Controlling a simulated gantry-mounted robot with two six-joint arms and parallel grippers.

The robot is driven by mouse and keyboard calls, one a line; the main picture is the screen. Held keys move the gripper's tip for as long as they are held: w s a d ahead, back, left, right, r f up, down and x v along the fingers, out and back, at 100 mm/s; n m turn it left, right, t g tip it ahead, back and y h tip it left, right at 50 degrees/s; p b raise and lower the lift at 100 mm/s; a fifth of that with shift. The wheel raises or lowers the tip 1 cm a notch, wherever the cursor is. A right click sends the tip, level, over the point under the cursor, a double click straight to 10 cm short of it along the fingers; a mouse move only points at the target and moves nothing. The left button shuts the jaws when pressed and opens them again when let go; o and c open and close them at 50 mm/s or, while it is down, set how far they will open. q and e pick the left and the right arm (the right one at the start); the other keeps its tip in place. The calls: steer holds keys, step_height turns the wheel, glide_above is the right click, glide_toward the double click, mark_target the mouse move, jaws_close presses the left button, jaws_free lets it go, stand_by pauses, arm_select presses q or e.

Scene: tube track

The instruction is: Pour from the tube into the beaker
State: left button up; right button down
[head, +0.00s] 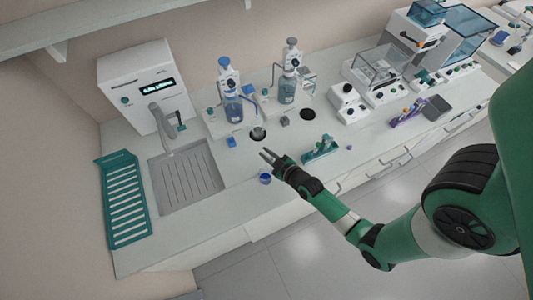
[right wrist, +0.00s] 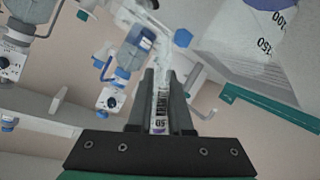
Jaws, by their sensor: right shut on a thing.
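My right gripper (head: 266,155) is over the front part of the bench, just behind and above a small blue-tinted beaker (head: 265,179). In the right wrist view its fingers (right wrist: 159,75) are shut on a clear tube (right wrist: 158,108) with dark print. The tube's far end blends into the background, so its contents cannot be told. A pale vessel with printed graduations and a blue-violet part, apparently the beaker (right wrist: 250,45), fills the upper right of that view, apart from the fingers. The tube is too small to make out in the head view. My left gripper is out of view.
A green tube rack (head: 320,150) stands right of the gripper. Bottles with dispensers (head: 232,107) and a small glass vessel (head: 258,133) are behind it. A sink (head: 185,177) and green drying rack (head: 125,205) lie left. The front edge is close.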

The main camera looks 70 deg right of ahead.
steer(key=d+m+y+b, duration=0.1)
steer(key=b, duration=0.2)
steer(key=s+d+m+y+b, duration=0.1)
steer(key=m+b, duration=0.1)
steer(key=b, duration=0.2)
steer(key=shift+s+d+t, duration=0.1)
steer(key=shift+d+t, duration=0.25)
steer(key=shift+t, duration=0.05)
